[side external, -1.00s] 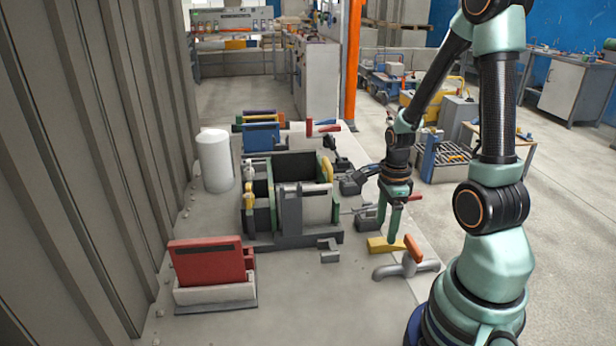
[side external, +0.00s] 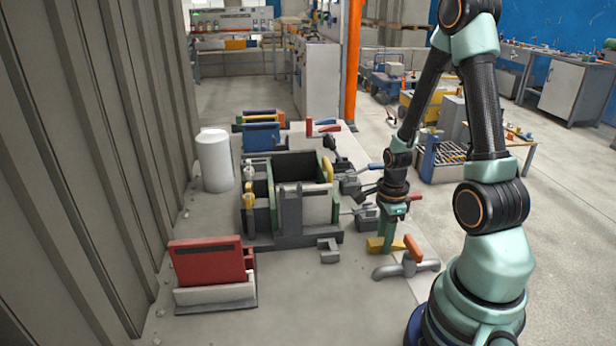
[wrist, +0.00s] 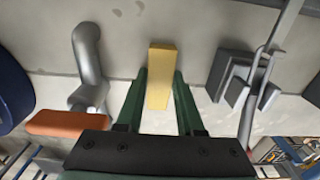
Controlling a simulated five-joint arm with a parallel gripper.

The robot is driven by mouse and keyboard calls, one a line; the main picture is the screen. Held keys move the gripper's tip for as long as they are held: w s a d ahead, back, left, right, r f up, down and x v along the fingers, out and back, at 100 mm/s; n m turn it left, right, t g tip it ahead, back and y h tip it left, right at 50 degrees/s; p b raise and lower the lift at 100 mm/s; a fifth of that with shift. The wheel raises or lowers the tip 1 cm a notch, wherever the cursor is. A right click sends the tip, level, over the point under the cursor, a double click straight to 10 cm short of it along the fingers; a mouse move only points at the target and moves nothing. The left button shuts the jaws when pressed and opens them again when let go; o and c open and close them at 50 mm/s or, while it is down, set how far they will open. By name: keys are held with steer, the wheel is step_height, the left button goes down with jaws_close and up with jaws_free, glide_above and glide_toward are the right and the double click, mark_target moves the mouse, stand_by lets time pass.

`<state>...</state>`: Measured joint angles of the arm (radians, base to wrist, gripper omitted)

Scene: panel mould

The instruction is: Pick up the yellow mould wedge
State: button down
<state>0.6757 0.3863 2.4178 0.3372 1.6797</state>
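The yellow mould wedge (side external: 375,244) lies on the grey table top near its right edge. In the wrist view the wedge (wrist: 162,75) stretches between my two green fingers, its far end reaching past the fingertips. My gripper (side external: 388,240) is lowered right at the wedge, with its fingers pointing down. In the wrist view my gripper (wrist: 161,75) is open, with one finger along each side of the wedge. The gaps to the fingers look narrow, and I cannot tell whether either finger touches it.
A grey clamp with an orange handle (side external: 413,248) stands close in front of the wedge. Another grey clamp (side external: 367,217) is just behind it. The panel mould (side external: 290,238) stands left, with a small grey bracket (side external: 328,250) before it.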

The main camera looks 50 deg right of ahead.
steer(key=shift+r, duration=0.1)
step_height(320, 180, up, 19)
steer(key=n, duration=2.8)
glide_above(376, 239)
steer(key=a, duration=0.1)
step_height(376, 239, down, 10)
steer(key=r, duration=0.1)
steer(key=n, duration=0.1)
steer(key=f+n, duration=0.1)
steer(key=w+n, duration=0.1)
steer(key=shift+a+f+n, duration=0.3)
steer(key=shift+f, duration=0.1)
steer(key=n, duration=0.1)
steer(key=f+n, duration=0.1)
steer(key=n, duration=0.2)
steer(key=shift+a+f, duration=0.2)
steer(key=shift+a, duration=0.05)
